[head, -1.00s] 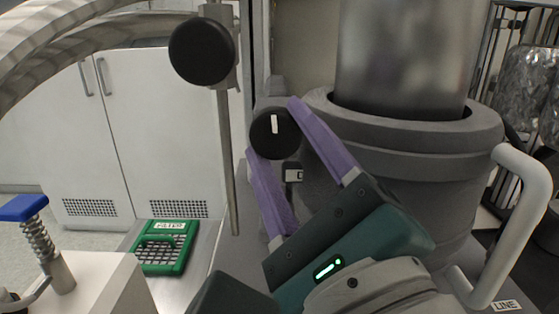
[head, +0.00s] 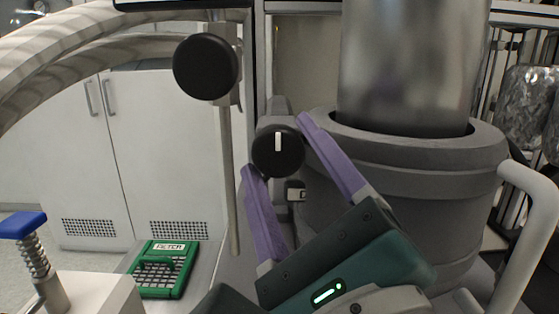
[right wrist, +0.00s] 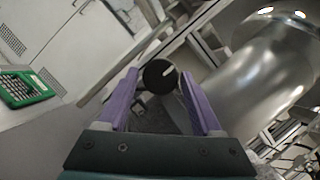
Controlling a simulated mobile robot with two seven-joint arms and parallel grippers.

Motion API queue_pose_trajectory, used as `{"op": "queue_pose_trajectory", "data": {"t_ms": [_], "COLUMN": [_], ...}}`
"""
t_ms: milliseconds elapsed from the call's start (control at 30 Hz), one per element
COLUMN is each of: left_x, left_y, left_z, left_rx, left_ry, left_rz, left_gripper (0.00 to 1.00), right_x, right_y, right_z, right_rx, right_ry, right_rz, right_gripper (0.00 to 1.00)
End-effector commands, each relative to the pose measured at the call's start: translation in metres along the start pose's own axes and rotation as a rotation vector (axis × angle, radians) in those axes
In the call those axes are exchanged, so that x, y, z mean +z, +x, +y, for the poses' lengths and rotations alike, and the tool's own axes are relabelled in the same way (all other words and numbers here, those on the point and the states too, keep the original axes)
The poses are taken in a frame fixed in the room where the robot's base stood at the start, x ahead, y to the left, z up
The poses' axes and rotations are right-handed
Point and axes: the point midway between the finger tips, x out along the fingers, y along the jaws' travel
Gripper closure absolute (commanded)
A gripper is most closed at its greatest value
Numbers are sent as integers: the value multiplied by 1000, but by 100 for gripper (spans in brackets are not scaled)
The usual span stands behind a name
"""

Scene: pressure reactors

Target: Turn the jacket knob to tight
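The jacket knob (head: 278,150) is a round black knob with a white pointer mark, on the side of the grey jacket (head: 420,165) around a metal cylinder. In the head view its mark points straight up. My right gripper (head: 276,143) has purple fingers, one on each side of the knob. It is open, with slim gaps between fingertips and knob. The right wrist view shows the knob (right wrist: 160,76) between the fingertips of this gripper (right wrist: 159,75). A small plate (head: 296,194) below the knob is partly hidden by a finger. My left gripper is not in view.
Another black knob (head: 206,67) on a metal rod stands at the upper left. A curved white handle (head: 530,215) is at the right.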

Motion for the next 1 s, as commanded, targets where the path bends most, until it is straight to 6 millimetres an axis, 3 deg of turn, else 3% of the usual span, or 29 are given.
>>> {"op": "queue_pose_trajectory", "data": {"t_ms": [267,700,1000], "left_x": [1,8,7], "left_y": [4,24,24], "left_z": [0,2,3], "left_rx": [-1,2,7], "left_ry": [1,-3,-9], "left_rz": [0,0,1], "left_gripper": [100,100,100], "right_x": [-1,-2,0], "right_y": [-12,-91,-100], "right_z": [2,2,0], "right_rx": [2,3,0], "right_ry": [-3,-1,0], "right_rz": [0,0,0], "right_gripper": [33,33,33]}}
